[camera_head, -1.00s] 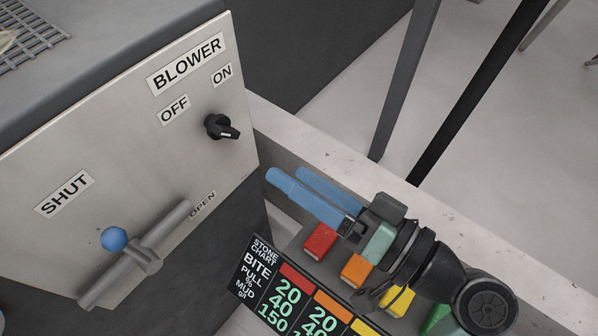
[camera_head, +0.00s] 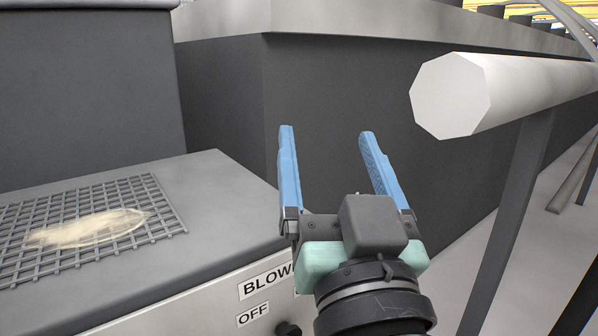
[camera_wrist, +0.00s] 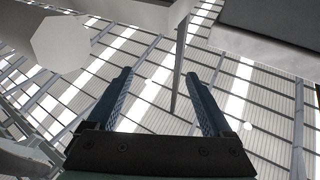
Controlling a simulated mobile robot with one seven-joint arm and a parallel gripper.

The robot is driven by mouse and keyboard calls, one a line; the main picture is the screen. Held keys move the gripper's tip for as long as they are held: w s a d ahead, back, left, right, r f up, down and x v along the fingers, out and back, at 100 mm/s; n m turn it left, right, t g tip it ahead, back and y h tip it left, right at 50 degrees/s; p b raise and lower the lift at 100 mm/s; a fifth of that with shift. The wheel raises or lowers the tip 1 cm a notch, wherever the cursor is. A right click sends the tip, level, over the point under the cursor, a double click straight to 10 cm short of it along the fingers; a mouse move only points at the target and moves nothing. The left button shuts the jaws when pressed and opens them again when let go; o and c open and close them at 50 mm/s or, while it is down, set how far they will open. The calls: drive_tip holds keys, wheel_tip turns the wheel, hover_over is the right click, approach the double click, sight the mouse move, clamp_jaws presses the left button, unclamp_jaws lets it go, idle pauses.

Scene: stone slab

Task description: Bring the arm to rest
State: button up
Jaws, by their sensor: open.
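My gripper (camera_head: 327,135) is raised at the middle of the head view, its two blue fingers apart and pointing up, with nothing between them. It stands in front of a dark grey block, just right of the blower box. In the wrist view the open fingers (camera_wrist: 163,78) frame a striped ceiling with light panels, and nothing is held.
The blower box (camera_head: 200,190) is at left, with a metal grid (camera_head: 165,205) carrying a pale, dusty patch (camera_head: 90,228). A black knob (camera_head: 288,328) is partly hidden low down. A thick white octagonal beam (camera_head: 450,95) juts in at right, also showing in the wrist view (camera_wrist: 58,45).

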drive_tip(key=s+a+r+t+h+p, duration=0.25)
drive_tip(key=s+r+t, duration=0.4)
drive_tip(key=r, duration=0.85)
wheel_tip(320, 180, up, 21)
drive_tip(key=g+p, duration=0.1)
drive_tip(key=p, duration=2)
drive_tip(key=shift+s+a+p, duration=0.25)
drive_tip(key=shift+s+p, duration=0.1)
drive_tip(key=shift+s, duration=0.05)
